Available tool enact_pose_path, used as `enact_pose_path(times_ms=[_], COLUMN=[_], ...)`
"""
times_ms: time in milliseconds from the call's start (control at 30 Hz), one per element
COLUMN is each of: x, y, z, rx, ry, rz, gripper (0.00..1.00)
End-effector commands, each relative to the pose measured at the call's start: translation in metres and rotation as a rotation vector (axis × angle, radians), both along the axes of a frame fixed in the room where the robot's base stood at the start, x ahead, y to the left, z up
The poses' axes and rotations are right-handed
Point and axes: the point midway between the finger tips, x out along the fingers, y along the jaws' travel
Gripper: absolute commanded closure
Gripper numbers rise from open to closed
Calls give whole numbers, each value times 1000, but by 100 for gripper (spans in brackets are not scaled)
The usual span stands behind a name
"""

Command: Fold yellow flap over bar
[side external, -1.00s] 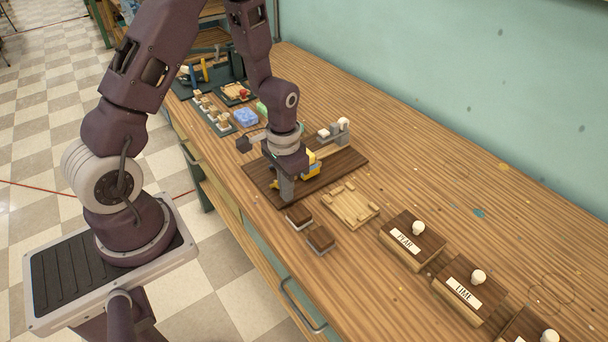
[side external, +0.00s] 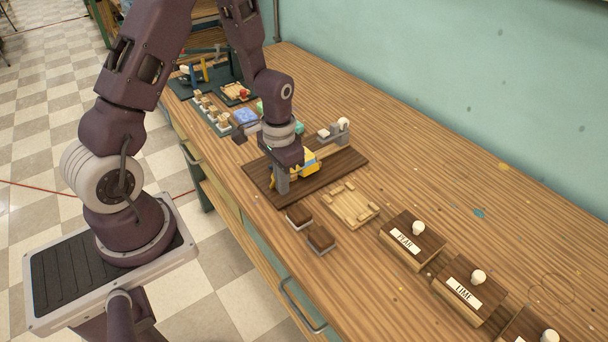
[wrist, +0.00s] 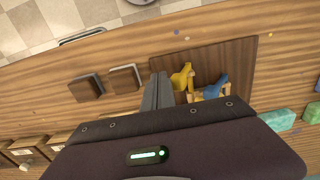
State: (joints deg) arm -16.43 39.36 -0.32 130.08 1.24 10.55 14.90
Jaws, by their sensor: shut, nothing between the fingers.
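The yellow flap (side external: 310,162) shows beside my gripper over the dark wooden board (side external: 347,164). In the wrist view, the yellow flap (wrist: 181,77) stands just right of the fingers, and a blue flap (wrist: 211,87) is further right. A light wooden edge shows below them. The bar cannot be made out clearly; my gripper body hides that area. My gripper (side external: 283,186) points down near the board's left part, its fingers shut and empty. In the wrist view the fingers (wrist: 157,92) appear close beside the yellow flap; whether they touch it, I cannot tell.
A grey stand with a white knob (side external: 343,124) is at the board's back end. A pale wooden tray (side external: 352,205) and two brown-topped blocks (side external: 320,238) lie in front. Labelled boxes (side external: 412,240) stand to the right. A blue block (side external: 245,117) and a rack lie behind.

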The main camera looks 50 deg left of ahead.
Motion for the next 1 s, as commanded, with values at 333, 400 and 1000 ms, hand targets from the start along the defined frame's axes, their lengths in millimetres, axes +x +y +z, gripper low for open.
enact_pose_path(times_ms=[333, 400, 1000], x=[0, 0, 0], y=[12, 14, 23], z=[5, 5, 7], rx=[0, 0, -1], ry=[-1, -1, 0], rz=[1, 0, 1], gripper=[100, 100, 100])
